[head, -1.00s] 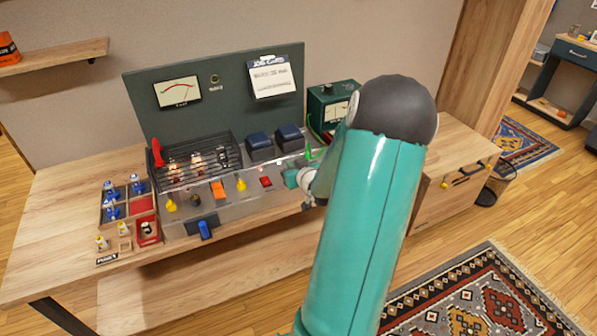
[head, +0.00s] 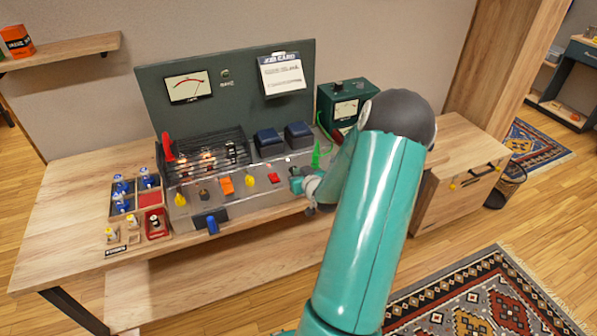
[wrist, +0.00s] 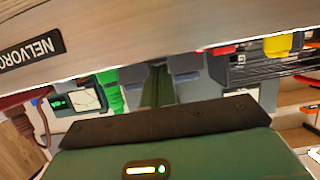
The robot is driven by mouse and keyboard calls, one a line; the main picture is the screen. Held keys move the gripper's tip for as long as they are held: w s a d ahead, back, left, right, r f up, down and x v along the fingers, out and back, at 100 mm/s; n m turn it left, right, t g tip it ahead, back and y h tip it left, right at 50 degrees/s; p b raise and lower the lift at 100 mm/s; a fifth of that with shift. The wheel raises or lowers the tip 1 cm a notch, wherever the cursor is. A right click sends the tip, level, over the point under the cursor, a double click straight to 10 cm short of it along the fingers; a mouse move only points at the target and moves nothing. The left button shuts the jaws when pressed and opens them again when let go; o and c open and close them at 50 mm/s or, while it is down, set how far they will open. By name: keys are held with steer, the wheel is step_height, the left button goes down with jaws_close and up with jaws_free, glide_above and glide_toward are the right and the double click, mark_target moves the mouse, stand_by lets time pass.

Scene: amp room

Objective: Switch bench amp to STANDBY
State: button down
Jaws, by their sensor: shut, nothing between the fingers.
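The bench amp (head: 245,200) stands on the wooden bench, with a pale metal front and glowing tubes on top. Its front row holds yellow knobs (head: 249,181), a dark knob (head: 203,194), an orange switch (head: 227,186) and a red switch (head: 273,178). The red switch also shows in the wrist view (wrist: 222,50), upside down. No STANDBY lettering is readable. My gripper (head: 297,183) is shut and empty at the right end of the front, just right of the red switch. Contact cannot be told. My forearm and gripper hide the amp's right end.
A dark green back panel (head: 225,115) with a meter and job card rises behind the amp. A green meter box (head: 345,103) stands right of it. A parts tray (head: 112,211) sits left.

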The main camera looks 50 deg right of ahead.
steer(key=shift+r, duration=0.8)
steer(key=shift+w+r, duration=0.1)
